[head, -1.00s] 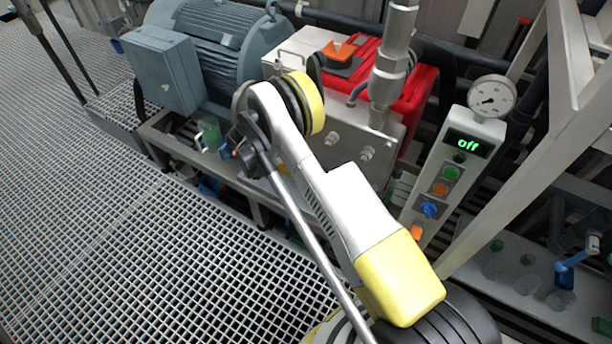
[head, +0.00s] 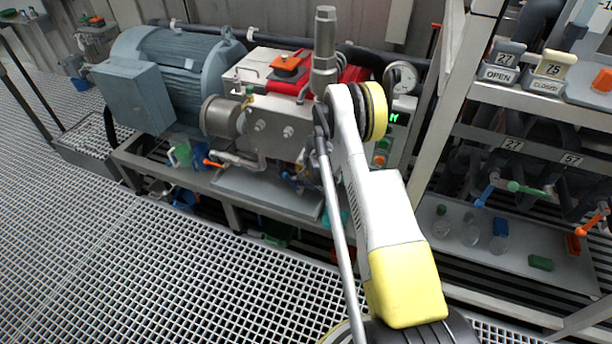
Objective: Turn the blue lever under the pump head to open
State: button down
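The pump head (head: 272,128) is a steel block beside the grey motor, left of my arm. Under it, small blue parts (head: 291,181) show close to my arm; they are too small and partly covered for me to tell the lever's shape or angle. An orange-handled lever (head: 212,163) sits lower left of the pump head on a pale pipe. My white and yellow arm rises from the bottom right to a yellow-ringed joint in front of the pump's right side. My gripper cannot be made out; the arm hides that area.
A grey motor (head: 180,75) stands left. A control box with a gauge (head: 400,78) and green display is partly behind my arm. The right rack (head: 462,120) holds numbered tags and blue, green and orange levers (head: 487,190). Open grating floor (head: 150,270) lies in front.

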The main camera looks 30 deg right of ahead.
jog(key=b, duration=0.3)
send_over(296, 186)
jog(key=d, duration=0.1)
jog(key=f, duration=0.5)
jog(key=shift+s+f, duration=0.3)
jog(key=shift+s, duration=0.1)
jog(key=shift+w+a+f, duration=0.4)
jog(key=shift+w, duration=0.1)
jog(key=shift+s+a+r, duration=0.1)
